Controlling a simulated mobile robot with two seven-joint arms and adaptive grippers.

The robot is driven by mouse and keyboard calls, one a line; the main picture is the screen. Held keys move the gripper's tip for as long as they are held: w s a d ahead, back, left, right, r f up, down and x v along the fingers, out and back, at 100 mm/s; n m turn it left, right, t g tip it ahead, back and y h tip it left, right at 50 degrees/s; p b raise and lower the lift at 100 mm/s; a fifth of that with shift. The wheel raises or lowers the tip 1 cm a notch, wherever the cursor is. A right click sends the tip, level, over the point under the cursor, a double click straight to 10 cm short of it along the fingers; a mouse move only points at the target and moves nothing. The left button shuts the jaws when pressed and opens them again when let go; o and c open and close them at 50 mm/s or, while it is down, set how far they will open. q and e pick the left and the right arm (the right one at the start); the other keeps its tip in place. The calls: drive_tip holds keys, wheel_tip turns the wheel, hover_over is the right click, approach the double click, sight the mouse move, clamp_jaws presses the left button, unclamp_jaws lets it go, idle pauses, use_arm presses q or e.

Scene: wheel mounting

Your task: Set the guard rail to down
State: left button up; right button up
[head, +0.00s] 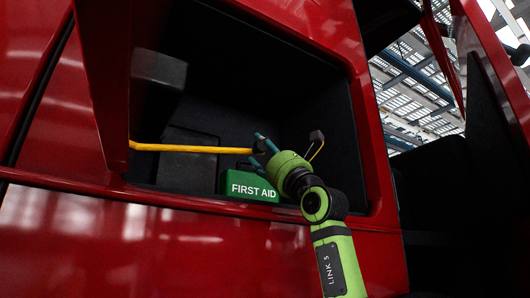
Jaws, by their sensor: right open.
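The yellow guard rail (190,148) runs nearly level across the front of a dark compartment in the red body. Its left end meets the red panel edge, and its right part passes behind or near my right gripper. My right gripper (260,151) is open, with its two bluish fingers pointing left and inward near the right part of the rail. I cannot tell whether they touch it. A short yellow piece (317,152) shows right of the gripper, below a dark knob (317,136). My left gripper is out of view.
A green first aid box (250,187) stands on the compartment floor just below my right gripper. Dark boxes (187,165) sit at the left inside. The red compartment frame (372,150) bounds the opening on the right. The compartment's upper middle is free.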

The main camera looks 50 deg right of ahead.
drive_tip(key=shift+s, duration=0.1)
drive_tip(key=v, duration=1.2)
